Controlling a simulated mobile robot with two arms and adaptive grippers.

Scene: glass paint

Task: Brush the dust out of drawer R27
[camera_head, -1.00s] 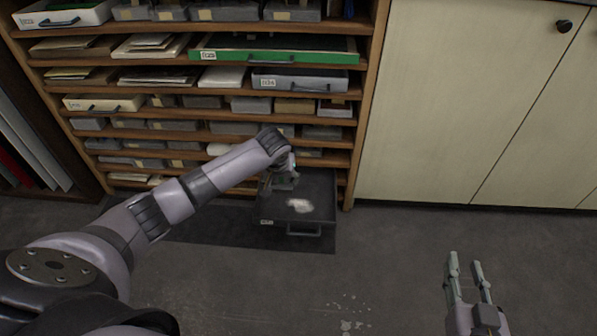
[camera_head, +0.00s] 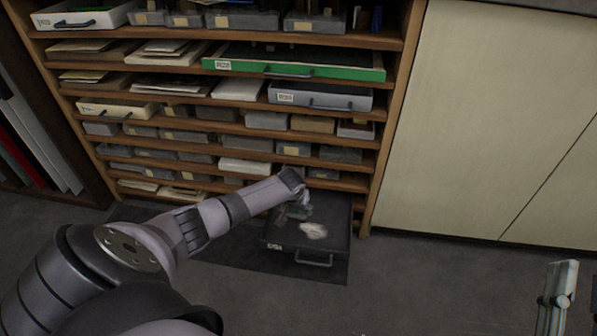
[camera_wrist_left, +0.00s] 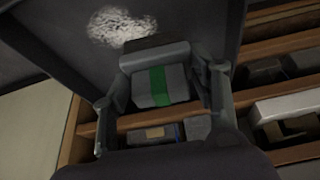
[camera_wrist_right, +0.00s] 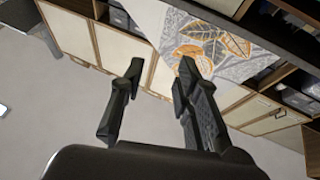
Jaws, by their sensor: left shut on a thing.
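A dark grey drawer (camera_head: 333,212) stands pulled out low at the right end of the wooden rack; its front label is too small to read. A patch of white dust (camera_head: 313,231) lies on its floor and also shows in the left wrist view (camera_wrist_left: 121,27). My left gripper (camera_head: 296,210) is over the drawer, left of the dust. It is shut on a grey brush (camera_wrist_left: 174,86) with a green band and a dark edge toward the dust. Whether the brush touches the floor is unclear. My right gripper (camera_wrist_right: 160,70) is open and empty, away to the right.
The rack's shelves hold boxes and papers; a green drawer (camera_head: 300,62) and a grey drawer (camera_head: 330,97) stick out higher up. Pale cabinets (camera_head: 470,120) stand to the right. The floor (camera_head: 420,285) right of the drawer is clear.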

